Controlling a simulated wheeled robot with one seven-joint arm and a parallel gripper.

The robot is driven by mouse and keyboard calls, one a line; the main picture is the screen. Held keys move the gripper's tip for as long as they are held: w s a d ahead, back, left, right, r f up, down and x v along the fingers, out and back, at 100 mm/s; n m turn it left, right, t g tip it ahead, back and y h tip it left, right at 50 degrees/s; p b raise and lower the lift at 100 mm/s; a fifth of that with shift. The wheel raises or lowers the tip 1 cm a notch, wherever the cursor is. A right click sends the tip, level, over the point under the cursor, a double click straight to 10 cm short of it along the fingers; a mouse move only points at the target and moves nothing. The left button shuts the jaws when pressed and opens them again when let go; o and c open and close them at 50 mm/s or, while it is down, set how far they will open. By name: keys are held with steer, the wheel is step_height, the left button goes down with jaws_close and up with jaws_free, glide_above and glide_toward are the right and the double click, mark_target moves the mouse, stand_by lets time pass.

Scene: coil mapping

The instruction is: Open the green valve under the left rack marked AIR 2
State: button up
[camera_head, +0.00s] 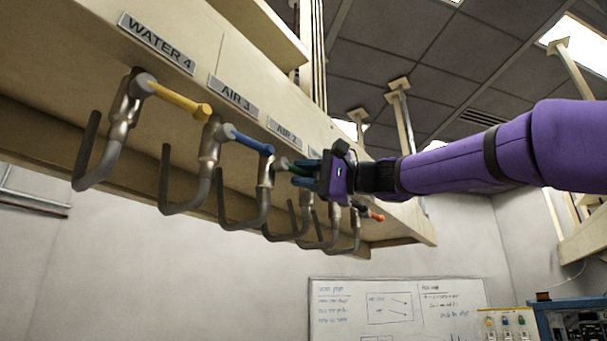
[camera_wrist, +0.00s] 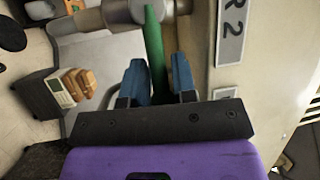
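The green valve handle (camera_wrist: 155,45) is a green lever that runs down between my two blue fingertips in the wrist view. A plate ending in "R 2" (camera_wrist: 231,30) is beside it. In the head view the AIR 2 plate (camera_head: 284,133) is on the rack's side, above the green valve handle (camera_head: 281,164). My gripper (camera_head: 303,173) is at the handle's free end, and in the wrist view my gripper (camera_wrist: 160,78) has a finger on each side of the lever. The fingers look open, with narrow gaps to it. The lever's far end is partly hidden.
A blue-handled valve (camera_head: 247,140) under AIR 3 is close by on the left, and a yellow-handled one (camera_head: 180,100) is under WATER 4. A red-orange handle (camera_head: 376,216) is farther right. Hooked pipes hang below the beam.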

jaws_close()
